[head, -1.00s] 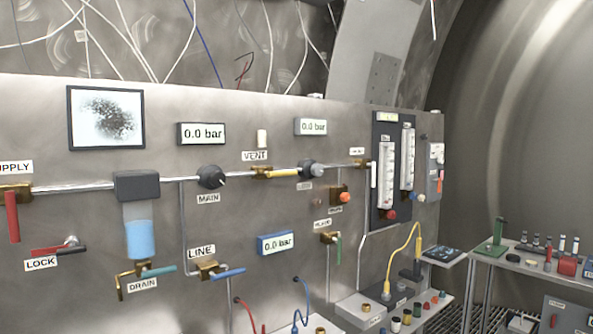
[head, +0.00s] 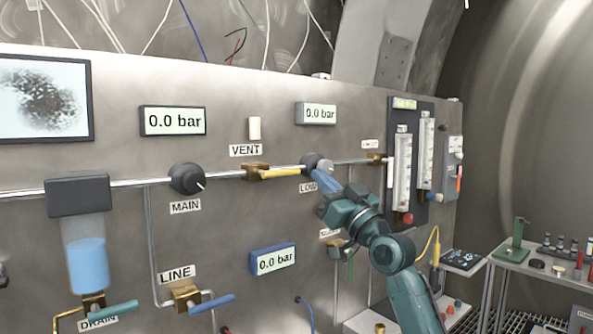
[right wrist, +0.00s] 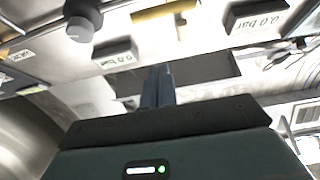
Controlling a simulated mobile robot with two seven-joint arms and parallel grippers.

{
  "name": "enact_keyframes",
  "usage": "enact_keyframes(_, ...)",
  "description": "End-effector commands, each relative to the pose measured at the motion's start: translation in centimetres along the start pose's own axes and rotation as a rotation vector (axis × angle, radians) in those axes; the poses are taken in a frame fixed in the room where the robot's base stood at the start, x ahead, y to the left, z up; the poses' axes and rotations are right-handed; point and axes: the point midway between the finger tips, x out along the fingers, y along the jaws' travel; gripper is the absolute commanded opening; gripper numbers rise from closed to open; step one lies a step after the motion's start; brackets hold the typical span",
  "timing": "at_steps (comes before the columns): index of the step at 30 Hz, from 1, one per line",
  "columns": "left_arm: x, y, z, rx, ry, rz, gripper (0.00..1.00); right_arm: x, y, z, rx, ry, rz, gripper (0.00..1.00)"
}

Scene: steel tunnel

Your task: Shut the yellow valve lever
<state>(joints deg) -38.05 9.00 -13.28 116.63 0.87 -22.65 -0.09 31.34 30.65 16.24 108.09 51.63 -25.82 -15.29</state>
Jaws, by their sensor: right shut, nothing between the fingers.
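The yellow valve lever (head: 282,173) lies along the horizontal pipe, pointing right from its brass body (head: 252,173) under the VENT label. A yellow piece that looks like it shows at the top edge of the right wrist view (right wrist: 160,11). My right gripper (head: 322,178) is shut and empty. In the head view it is to the right of the lever's end, in front of the panel by the LOW knob; I cannot tell how far it stands off the panel. Its closed fingers (right wrist: 157,85) also show in the right wrist view. My left gripper is out of view.
The MAIN knob (head: 187,179) and LOW knob (head: 316,163) sit on the same pipe. The LINE valve's blue handle (head: 212,305) and a blue-framed gauge (head: 272,260) are below. Flow tubes (head: 402,170) stand to the right. A side bench (head: 545,265) holds small items.

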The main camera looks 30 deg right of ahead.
Motion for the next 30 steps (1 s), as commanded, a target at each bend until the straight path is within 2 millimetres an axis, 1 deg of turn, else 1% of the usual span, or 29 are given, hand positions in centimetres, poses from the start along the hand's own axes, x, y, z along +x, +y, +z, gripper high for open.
enact_keyframes(10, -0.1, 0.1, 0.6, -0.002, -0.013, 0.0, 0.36, 0.1, 0.0, -0.1, 0.0, 0.002, 0.0, 0.0)
enact_keyframes(14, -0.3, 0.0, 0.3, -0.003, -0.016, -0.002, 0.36, 1.0, 0.1, -0.3, 0.002, 0.003, 0.001, 0.0)
enact_keyframes(17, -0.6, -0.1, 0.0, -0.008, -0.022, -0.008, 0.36, 2.5, 0.0, -0.5, 0.004, 0.003, 0.001, 0.0)
enact_keyframes(24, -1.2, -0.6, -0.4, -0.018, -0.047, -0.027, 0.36, 7.5, 0.0, -0.5, 0.004, 0.003, 0.001, 0.0)
enact_keyframes(29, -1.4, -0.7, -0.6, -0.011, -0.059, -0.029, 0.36, 10.4, 0.0, -0.5, 0.003, 0.002, 0.001, 0.0)
enact_keyframes(30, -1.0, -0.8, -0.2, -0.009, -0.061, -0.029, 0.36, 9.9, 0.0, 0.8, 0.002, -0.004, 0.0, 0.0)
